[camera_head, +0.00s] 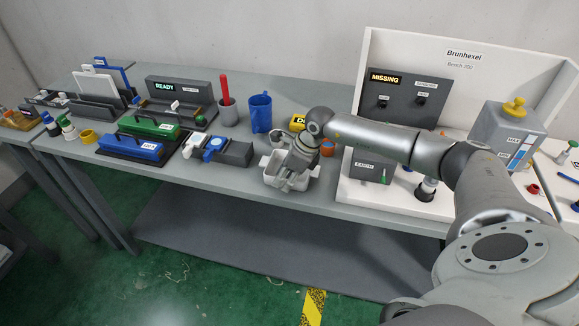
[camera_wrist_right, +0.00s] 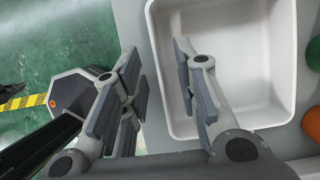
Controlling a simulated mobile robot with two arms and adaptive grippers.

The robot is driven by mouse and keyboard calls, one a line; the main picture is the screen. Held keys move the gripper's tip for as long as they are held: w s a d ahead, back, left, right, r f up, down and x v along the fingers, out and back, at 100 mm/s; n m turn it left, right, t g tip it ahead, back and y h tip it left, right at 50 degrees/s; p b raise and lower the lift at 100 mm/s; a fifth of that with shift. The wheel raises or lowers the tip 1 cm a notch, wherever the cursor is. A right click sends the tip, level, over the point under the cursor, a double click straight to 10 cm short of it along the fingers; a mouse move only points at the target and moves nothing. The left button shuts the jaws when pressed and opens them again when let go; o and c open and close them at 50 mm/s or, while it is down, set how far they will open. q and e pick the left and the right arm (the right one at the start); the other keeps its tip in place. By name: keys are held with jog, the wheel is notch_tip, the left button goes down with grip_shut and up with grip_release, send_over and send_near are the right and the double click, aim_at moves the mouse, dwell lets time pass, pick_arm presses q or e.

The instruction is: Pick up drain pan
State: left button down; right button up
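The drain pan (camera_head: 273,166) is a white, open, rectangular tub near the front edge of the grey bench. Its floor and walls show in the right wrist view (camera_wrist_right: 240,40), where it looks empty. My right gripper (camera_head: 288,178) is at the pan and covers part of it in the head view. In the right wrist view the gripper (camera_wrist_right: 158,88) is open, with one finger over the inside of the pan and the other outside its wall. A gap shows between the fingers and the wall. My left gripper is not in view.
A blue mug (camera_head: 260,112) and a grey cup with a red handle (camera_head: 227,110) stand behind the pan to the left. A grey-and-blue device (camera_head: 217,150) lies left of it. A white panelled station (camera_head: 345,190) stands right. An orange round object (camera_head: 327,147) sits close beside the pan.

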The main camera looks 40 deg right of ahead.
jog(key=shift+w+a+f, duration=0.1)
jog(key=shift+w+f, duration=0.05)
jog(key=shift+f, duration=0.3)
jog(key=shift+c, duration=0.3)
grip_shut()
jog(key=shift+r, duration=0.1)
